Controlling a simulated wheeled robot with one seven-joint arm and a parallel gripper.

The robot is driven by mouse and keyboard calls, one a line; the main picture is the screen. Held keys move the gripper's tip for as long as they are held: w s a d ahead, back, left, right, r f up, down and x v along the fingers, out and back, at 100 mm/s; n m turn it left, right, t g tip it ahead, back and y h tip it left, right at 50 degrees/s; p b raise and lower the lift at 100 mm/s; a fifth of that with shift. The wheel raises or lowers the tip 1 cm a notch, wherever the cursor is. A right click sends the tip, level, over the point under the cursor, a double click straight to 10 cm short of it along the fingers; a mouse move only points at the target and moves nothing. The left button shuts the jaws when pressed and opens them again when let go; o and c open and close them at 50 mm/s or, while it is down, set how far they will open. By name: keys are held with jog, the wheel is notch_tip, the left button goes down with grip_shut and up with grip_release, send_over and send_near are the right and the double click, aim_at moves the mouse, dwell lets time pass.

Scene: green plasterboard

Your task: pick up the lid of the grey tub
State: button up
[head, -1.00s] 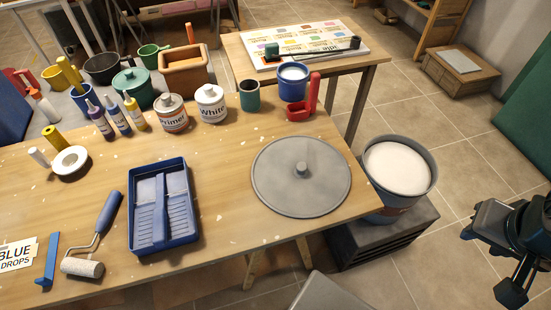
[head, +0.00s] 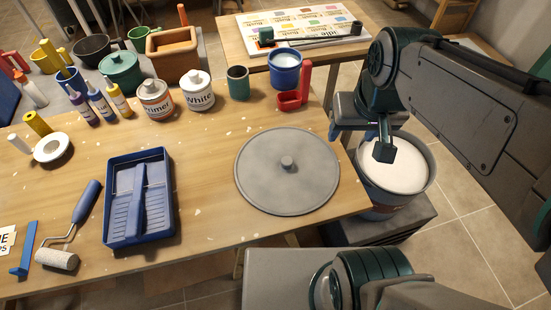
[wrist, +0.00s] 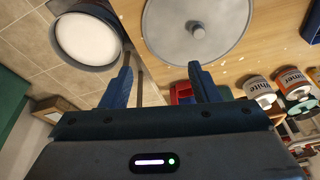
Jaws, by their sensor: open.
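The grey round lid (head: 262,185) lies flat on the table near its right end, with a small knob (head: 287,162) at its centre. The lid also shows at the top of the wrist view (wrist: 165,35). The grey tub (head: 428,170), open and full of white stuff, stands lower, off the table's right end, and it shows at upper left in the wrist view (wrist: 60,62). My gripper (head: 361,137) is open and empty, to the right of the lid and in front of part of the tub. Its two fingers show apart in the wrist view (wrist: 161,75), with the lid beyond them.
A blue paint tray (head: 112,225) and a roller (head: 57,259) lie left of the lid. A red holder (head: 290,98), a dark green cup (head: 238,84) and the White (head: 197,92) and Primer cans stand behind it. The tabletop immediately around the lid is clear.

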jog(key=w+a+f+n+g+b, duration=0.3)
jog(key=w+a+f+b, duration=0.5)
jog(key=w+a+f, duration=0.25)
send_over(287, 160)
jog(key=f, duration=0.7)
jog(key=shift+w+d+f+b, duration=0.1)
jog(key=shift+w+f+b, duration=0.1)
jog(key=shift+f+b, duration=0.1)
jog(key=shift+s+f, duration=0.2)
jog(key=shift+f, duration=2.55)
jog(key=c, duration=1.1)
jog(key=shift+r, duration=0.1)
